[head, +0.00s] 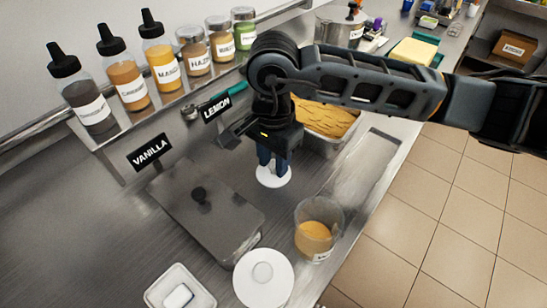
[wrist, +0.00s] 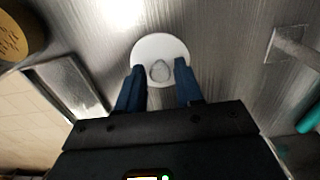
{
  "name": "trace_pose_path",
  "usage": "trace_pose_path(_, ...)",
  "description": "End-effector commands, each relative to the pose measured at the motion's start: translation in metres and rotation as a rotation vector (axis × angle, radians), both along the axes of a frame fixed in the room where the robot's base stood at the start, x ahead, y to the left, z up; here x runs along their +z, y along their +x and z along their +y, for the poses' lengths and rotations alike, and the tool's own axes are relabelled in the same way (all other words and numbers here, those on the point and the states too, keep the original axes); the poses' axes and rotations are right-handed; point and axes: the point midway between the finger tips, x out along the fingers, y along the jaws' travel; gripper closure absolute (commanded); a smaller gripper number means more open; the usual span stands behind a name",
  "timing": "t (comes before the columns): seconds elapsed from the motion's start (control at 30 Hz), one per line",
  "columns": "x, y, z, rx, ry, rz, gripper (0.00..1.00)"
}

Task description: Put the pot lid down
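The pot lid (head: 272,178) is a small white disc with a knob, hanging level or nearly so below my gripper (head: 271,163). In the wrist view the lid (wrist: 160,45) lies between and beyond the two blue fingers of my gripper (wrist: 160,70). The fingers sit close on both sides of the knob and look shut on it. In the head view the fingers hide the knob. I cannot tell whether the lid's underside touches the steel counter (head: 100,235).
A clear tub of orange mix (head: 315,238) stands front right. A round white knobbed lid (head: 263,280) and a white tray (head: 180,292) are in front. A steel pan lid (head: 195,215) is left; an orange-filled pan (head: 325,118) is behind. Bottles (head: 85,100) line the shelf.

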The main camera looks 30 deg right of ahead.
Motion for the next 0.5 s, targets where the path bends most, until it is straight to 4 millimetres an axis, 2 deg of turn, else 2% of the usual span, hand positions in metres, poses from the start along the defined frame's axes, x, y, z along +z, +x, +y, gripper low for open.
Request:
trace_pose_path(0.13, 0.0003, 0.0, 0.0, 0.0, 0.0, 0.0, 0.52)
trace_pose_path(0.5, 0.0075, 0.0007, -0.0005, 0.001, -0.001, -0.003, 0.52)
